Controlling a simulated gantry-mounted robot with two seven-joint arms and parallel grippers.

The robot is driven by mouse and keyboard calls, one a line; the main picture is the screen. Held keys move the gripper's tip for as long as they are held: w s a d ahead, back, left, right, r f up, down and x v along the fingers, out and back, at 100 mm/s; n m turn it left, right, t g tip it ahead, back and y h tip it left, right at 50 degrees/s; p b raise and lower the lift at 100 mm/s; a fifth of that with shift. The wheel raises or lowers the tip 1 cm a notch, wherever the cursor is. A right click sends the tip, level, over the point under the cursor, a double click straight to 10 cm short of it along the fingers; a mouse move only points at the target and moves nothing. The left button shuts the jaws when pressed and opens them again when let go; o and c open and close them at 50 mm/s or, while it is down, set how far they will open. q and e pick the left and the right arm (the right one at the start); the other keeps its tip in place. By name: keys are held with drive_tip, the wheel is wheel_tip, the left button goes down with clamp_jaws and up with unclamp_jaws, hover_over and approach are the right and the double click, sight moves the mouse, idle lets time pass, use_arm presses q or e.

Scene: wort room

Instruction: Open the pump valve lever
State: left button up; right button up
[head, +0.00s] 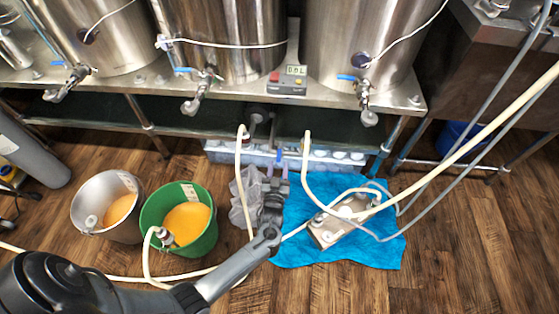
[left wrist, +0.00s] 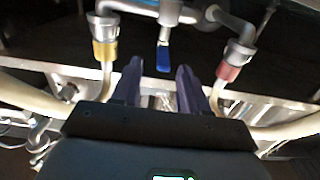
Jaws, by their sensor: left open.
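The pump valve lever (left wrist: 163,58) is a short blue handle hanging from a metal valve body (left wrist: 170,12) on a pipe in the left wrist view. In the head view the blue lever (head: 279,155) shows small, low under the bench. My left gripper (left wrist: 158,72) is open, with its two dark fingers pointing at the lever. The lever appears in the gap between the fingertips, apparently just beyond them; I cannot tell whether they touch. In the head view my left gripper (head: 277,168) reaches in under the bench edge. My right gripper is not in view.
Hose fittings with a yellow collar (left wrist: 105,50) and a red collar (left wrist: 229,72) flank the lever. A green bucket (head: 205,236) and a steel bucket (head: 80,210) stand left on the wood floor. A blue cloth (head: 385,255) carries a metal box (head: 325,233) and hoses.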

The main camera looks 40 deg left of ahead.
sight(279, 157)
use_arm(q)
drive_tip(key=x, duration=0.2)
drive_tip(key=b+x, duration=0.1)
drive_tip(key=x, duration=0.1)
drive_tip(key=shift+a, duration=0.35)
drive_tip(key=shift+w+a+b, duration=0.1)
drive_tip(key=shift+w+b, duration=0.05)
drive_tip(key=shift+b, duration=0.25)
drive_tip(key=shift+w, duration=0.25)
drive_tip(key=shift+a, duration=0.1)
clamp_jaws()
